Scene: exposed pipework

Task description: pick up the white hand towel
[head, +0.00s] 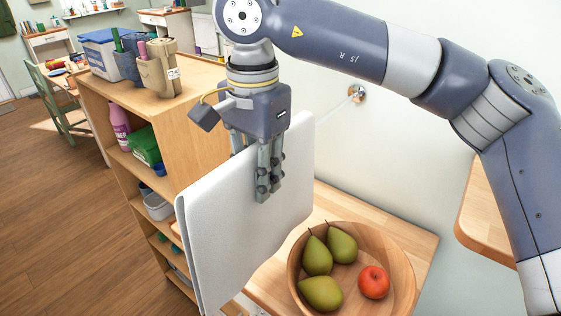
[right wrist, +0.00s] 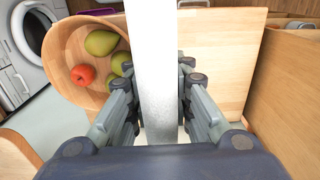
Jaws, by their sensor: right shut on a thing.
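The white hand towel (head: 240,215) hangs folded from my right gripper (head: 265,185) in the head view. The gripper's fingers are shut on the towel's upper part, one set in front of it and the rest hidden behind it. In the right wrist view the towel (right wrist: 156,75) shows edge-on as a white strip between the two fingers of the gripper (right wrist: 158,100). The towel hangs next to the wooden bowl, in front of the shelf unit's side. My left gripper is not in view.
A wooden bowl (head: 400,268) with green pears (head: 342,246) and a red fruit (head: 374,282) stands on a small wooden table (head: 322,205) below. A wooden shelf unit (head: 190,125) with bins and bottles stands at the left. Open floor (head: 50,200) lies further left.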

